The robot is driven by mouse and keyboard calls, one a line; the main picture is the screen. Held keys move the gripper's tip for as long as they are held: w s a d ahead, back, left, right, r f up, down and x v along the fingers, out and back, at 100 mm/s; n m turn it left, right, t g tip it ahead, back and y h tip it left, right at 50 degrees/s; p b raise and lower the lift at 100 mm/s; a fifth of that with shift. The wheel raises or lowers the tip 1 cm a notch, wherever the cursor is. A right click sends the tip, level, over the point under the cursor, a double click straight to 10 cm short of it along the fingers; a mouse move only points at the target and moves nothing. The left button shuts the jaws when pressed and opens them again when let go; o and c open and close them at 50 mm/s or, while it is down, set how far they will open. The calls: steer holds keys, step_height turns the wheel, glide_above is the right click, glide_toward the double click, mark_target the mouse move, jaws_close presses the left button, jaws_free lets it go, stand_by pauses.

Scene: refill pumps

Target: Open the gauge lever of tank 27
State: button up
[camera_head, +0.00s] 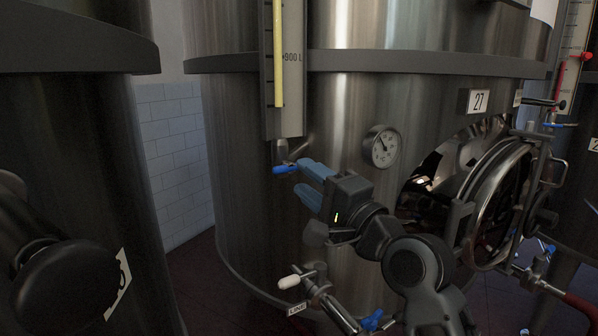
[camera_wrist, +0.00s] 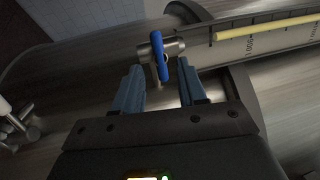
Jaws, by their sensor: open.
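Tank 27 (camera_head: 240,190) is a large steel cylinder with a "27" plate (camera_head: 479,101). Its level gauge (camera_head: 285,110), with a yellow column and scale, hangs on the front. The gauge lever (camera_head: 284,169) is a small blue handle on the valve at the gauge's bottom. In the wrist view the lever (camera_wrist: 160,58) appears between my blue fingertips, near their tips. My gripper (camera_head: 299,175) is open, with its fingertips just right of the lever. It also shows in the wrist view (camera_wrist: 160,70), a finger on each side of the lever. Contact cannot be told.
A dial gauge (camera_head: 381,146) and an open round hatch (camera_head: 495,205) are to the right. A lower valve labelled "LINE" (camera_head: 296,309) projects below my gripper. Another tank (camera_head: 80,180) stands close on the left. A tiled wall (camera_head: 170,130) shows between the tanks.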

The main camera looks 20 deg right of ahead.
mark_target(294, 170)
steer(key=shift+x, duration=1.5)
jaws_close()
